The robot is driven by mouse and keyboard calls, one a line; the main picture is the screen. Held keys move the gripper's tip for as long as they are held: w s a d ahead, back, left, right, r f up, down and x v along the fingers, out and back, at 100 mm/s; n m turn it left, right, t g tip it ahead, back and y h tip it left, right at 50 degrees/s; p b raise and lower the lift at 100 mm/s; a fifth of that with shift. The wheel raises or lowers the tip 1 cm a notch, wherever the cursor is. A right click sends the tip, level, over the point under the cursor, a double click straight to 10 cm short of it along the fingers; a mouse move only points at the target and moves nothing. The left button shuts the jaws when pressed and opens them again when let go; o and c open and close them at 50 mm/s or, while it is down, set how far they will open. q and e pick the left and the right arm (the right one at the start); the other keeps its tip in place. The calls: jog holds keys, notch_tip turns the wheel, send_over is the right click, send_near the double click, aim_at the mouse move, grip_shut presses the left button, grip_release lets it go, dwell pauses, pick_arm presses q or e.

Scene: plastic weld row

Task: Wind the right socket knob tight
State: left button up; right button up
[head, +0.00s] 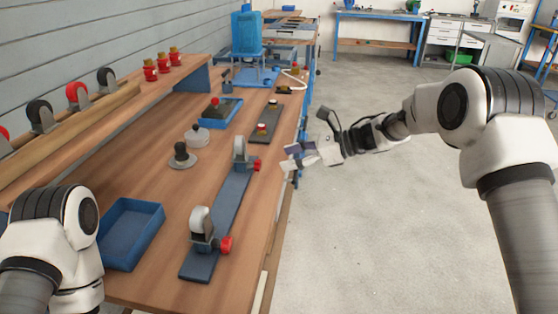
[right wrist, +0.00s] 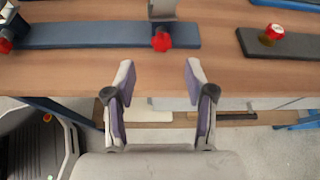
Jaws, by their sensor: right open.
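A long blue-grey board (head: 217,218) lies along the bench's right side with an upright grey caster-like piece near each end. A red knob sticks out to the right at the far end (head: 257,165) and another at the near end (head: 226,244). In the right wrist view the far knob (right wrist: 161,41) is ahead of my jaws, roughly centred between them, and the near knob (right wrist: 5,45) is at the left edge. My right gripper (head: 289,158) is open and empty, beside the bench edge, apart from the far knob. It also shows in the right wrist view (right wrist: 159,78). My left gripper is out of view.
A blue tray (head: 130,235) stands left of the board. A dark plate with a red-topped part (head: 262,128) lies beyond it, also in the right wrist view (right wrist: 271,35). A round grey piece (head: 182,157) sits mid-bench. The floor right of the bench is clear.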

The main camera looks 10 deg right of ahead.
aim_at(260, 166)
jog(key=x, duration=0.7)
jog(key=shift+w+f, duration=0.2)
jog(key=shift+f, duration=0.2)
grip_shut()
